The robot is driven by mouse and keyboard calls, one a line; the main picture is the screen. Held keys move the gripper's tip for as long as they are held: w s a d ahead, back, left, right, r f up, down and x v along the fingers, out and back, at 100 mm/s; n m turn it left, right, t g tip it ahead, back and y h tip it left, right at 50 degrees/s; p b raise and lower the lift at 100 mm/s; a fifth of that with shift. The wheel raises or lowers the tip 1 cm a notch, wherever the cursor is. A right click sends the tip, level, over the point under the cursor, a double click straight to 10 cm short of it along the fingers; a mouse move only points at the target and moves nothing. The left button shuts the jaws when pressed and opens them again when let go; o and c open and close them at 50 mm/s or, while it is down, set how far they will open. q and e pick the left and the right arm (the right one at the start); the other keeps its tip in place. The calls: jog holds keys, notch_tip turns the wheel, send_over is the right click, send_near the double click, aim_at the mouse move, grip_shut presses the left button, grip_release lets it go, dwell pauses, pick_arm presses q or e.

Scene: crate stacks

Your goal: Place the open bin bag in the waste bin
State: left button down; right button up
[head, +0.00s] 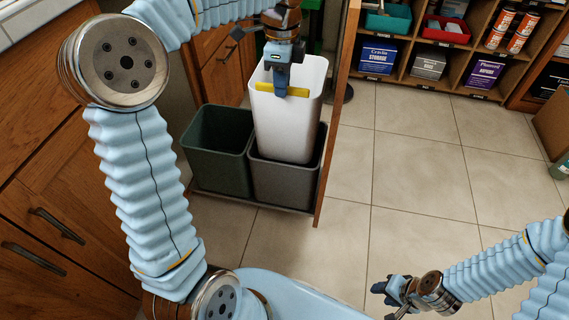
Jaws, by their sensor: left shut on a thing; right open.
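The open bin bag (288,128) is white, box-shaped and upright, with a yellow strip on its near rim. My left gripper (282,88) is shut on the bag at that strip. The bag's lower end is inside the dark grey waste bin (286,186), and most of the bag stands above the bin's rim. The bag's bottom is hidden by the bin wall. A dark green bin (218,170) stands to the left of the grey one and looks empty. My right gripper (388,291) is open and empty, low over the floor at the lower right.
Both bins sit in a pull-out drawer with a wooden front panel (337,110) on its right. Wooden cabinets (50,180) line the left side. Shelves with boxes and cans (430,65) stand at the back right. The tiled floor (430,170) is clear in the middle.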

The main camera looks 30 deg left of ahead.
aim_at(282, 146)
pick_arm(q)
notch_tip(282, 146, down, 23)
jog(key=b, duration=0.4)
jog(key=shift+r+b, duration=0.1)
jog(key=shift+b, duration=0.25)
jog(key=c, duration=1.5)
grip_release()
jog(key=shift+c, duration=0.2)
jog(key=o, duration=0.4)
notch_tip(282, 146, up, 12)
jog(key=p, duration=0.2)
jog(key=shift+p, duration=0.3)
jog(key=shift+w, duration=0.1)
